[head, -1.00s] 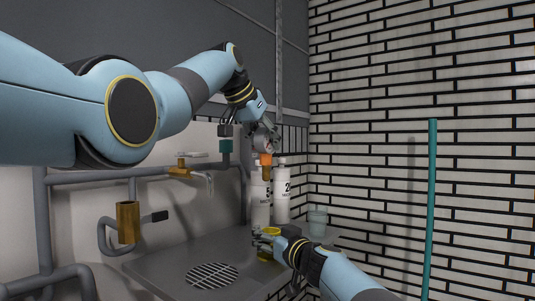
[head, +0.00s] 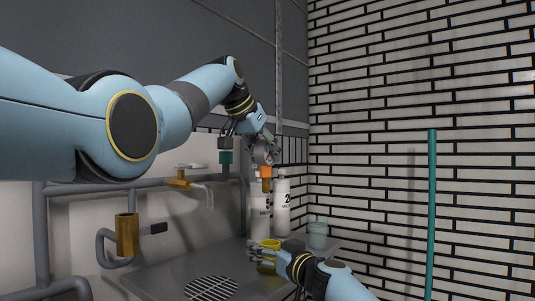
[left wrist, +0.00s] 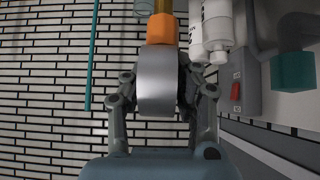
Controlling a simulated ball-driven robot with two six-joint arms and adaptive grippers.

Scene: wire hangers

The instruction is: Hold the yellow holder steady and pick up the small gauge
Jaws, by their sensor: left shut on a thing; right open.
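The small gauge (head: 262,157) has a silver round body with an orange collar (head: 266,172) and a yellow-brown stem below it. My left gripper (head: 266,149) is shut on the gauge and holds it up in front of the white bottles. In the left wrist view the gauge's silver body (left wrist: 156,82) sits between the two fingers. The yellow holder (head: 270,243) is a small cup low on the grey counter. My right gripper (head: 258,255) is open beside the holder and overlaps it in the picture. Whether its fingers touch the holder is hard to tell.
Two white bottles (head: 282,205) stand behind the holder. A pale cup (head: 318,234) is to their right. The grey counter (head: 165,268) has a drain grille (head: 211,288). Pipes and a brass tap (head: 179,178) are on the left. A teal pole (head: 431,210) stands right.

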